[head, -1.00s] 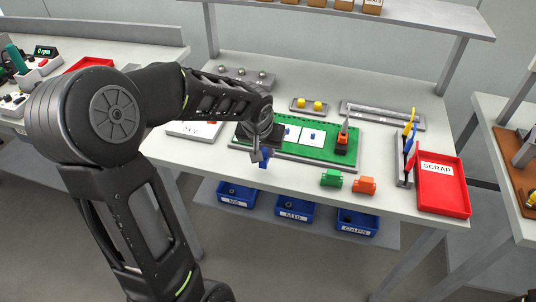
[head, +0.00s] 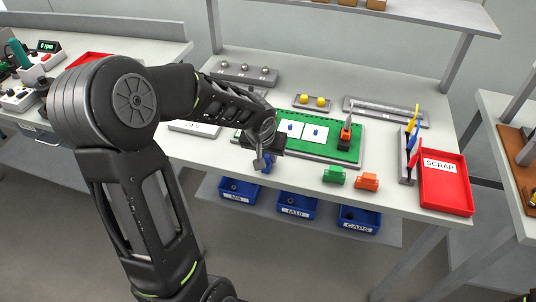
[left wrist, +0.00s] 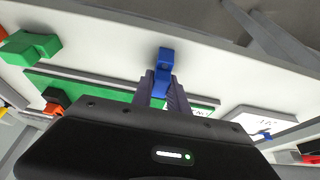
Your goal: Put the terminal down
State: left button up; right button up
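A blue terminal (left wrist: 165,58) is between the two fingers of my left gripper (left wrist: 163,88) in the left wrist view, and the fingers are shut on it. In the head view the blue terminal (head: 267,166) shows just below my left gripper (head: 260,160), near the table's front edge. I cannot tell whether it touches the table. A green terminal (head: 334,175) and an orange terminal (head: 367,181) stand on the table to its right.
Behind the gripper is a green board (head: 345,153) with white cards and an orange-and-black piece (head: 345,134). A red SCRAP tray (head: 445,185) lies at the right. A labelled plate (head: 196,127) is partly hidden by my arm.

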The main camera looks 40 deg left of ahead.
pick_arm(q)
jog(key=o, duration=0.5)
jog(key=shift+c, duration=0.2)
jog(key=shift+r, duration=0.15)
jog(key=shift+r+p, duration=0.15)
jog(key=shift+p, duration=0.2)
jog(key=v, duration=1.1)
jog(key=shift+s+r, duration=0.25)
jog(key=shift+r, duration=0.05)
